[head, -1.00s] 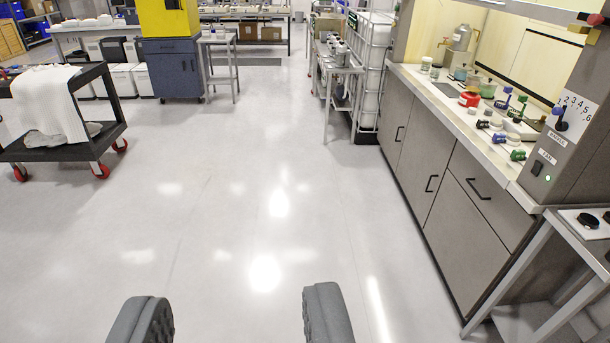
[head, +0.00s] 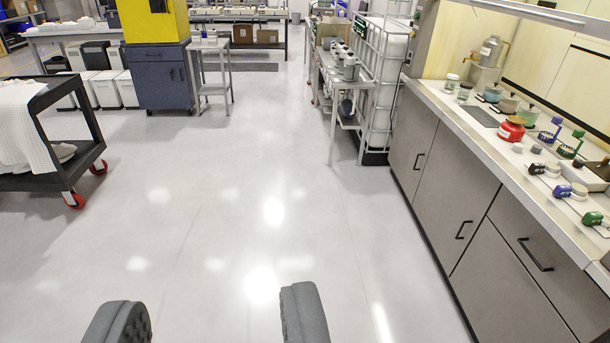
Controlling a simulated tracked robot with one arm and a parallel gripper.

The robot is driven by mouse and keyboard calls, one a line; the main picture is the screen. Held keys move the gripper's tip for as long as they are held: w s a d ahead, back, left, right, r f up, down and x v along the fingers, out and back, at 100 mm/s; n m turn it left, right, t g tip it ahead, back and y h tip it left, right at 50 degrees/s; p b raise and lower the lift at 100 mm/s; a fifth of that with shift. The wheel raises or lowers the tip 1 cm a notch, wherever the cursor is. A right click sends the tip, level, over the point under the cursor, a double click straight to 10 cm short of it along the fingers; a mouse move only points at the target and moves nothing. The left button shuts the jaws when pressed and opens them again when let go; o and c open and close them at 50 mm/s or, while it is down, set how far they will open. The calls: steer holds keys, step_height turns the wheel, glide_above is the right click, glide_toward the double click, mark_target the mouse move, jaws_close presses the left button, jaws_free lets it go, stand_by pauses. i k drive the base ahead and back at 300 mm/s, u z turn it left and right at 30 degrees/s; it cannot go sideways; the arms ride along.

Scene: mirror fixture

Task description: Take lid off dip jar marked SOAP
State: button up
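My gripper (head: 208,305) is at the bottom of the view, its two dark grey fingers wide apart with only floor between them. It is far from the bench. On the fume-hood bench at the right stand two small glass jars (head: 464,92) with lids. Beside them are several lidded pots, one blue-grey (head: 493,94), one grey-green (head: 510,103) and one green (head: 528,117). A red container (head: 511,128) with a dark top stands nearer. Any lettering is too small to read, so I cannot tell which jar is marked SOAP.
Grey cabinets (head: 440,170) run under the bench along the right. Blue, green and black handled tools (head: 570,190) lie on its near part. A black cart (head: 60,180) with a white cloth stands left. A metal side table (head: 345,85) stands beyond the bench. The middle floor is clear.

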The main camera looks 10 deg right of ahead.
mark_target(531, 108)
steer(key=z, duration=0.15)
steer(key=i, duration=1.25)
steer(key=z, duration=0.65)
steer(key=i, duration=1.35)
steer(key=z, duration=0.65)
steer(key=i, duration=0.8)
steer(key=z, duration=0.25)
